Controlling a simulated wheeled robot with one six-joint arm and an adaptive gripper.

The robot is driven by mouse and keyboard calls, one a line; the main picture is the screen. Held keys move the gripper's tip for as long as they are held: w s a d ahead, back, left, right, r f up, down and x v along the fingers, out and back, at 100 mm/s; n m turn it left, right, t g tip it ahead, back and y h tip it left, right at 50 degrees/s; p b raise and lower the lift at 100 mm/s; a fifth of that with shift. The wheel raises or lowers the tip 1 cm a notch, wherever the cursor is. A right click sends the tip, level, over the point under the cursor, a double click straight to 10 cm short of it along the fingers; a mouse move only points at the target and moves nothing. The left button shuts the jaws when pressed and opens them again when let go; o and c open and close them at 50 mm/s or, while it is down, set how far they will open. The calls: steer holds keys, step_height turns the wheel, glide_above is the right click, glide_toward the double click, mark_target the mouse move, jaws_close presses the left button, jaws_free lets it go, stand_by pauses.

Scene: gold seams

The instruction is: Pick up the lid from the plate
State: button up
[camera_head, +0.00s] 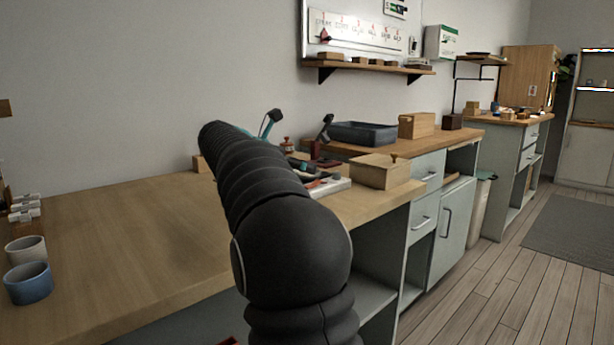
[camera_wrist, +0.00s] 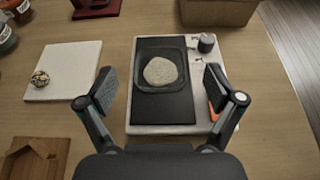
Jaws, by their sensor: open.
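My gripper (camera_wrist: 158,82) is open in the wrist view, its two fingers apart on either side of a dark board. A black square dish (camera_wrist: 160,88) on that board holds a flat, beige, round piece (camera_wrist: 160,71), seen between the fingers. To the left lies a pale square plate (camera_wrist: 65,62). A small round piece with a dark and gold pattern (camera_wrist: 40,79) sits on it, left of the left finger; it may be the lid, but it is too small to be sure. In the head view my arm hides the gripper and much of this work area.
A pale tray (camera_wrist: 142,129) lies under the dark board, with a small grey cylinder (camera_wrist: 206,42) at its top right. A wooden piece (camera_wrist: 35,158) lies lower left. A wooden box (camera_head: 380,173) stands near the bench edge. Two cups (camera_head: 28,283) stand at left; the bench middle is clear.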

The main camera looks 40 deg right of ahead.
steer(key=x, duration=0.3)
steer(key=shift+d+f, duration=0.2)
steer(key=shift+d, duration=0.1)
steer(key=c, duration=0.8)
steer(key=shift+c, duration=0.5)
steer(key=shift+r, duration=0.1)
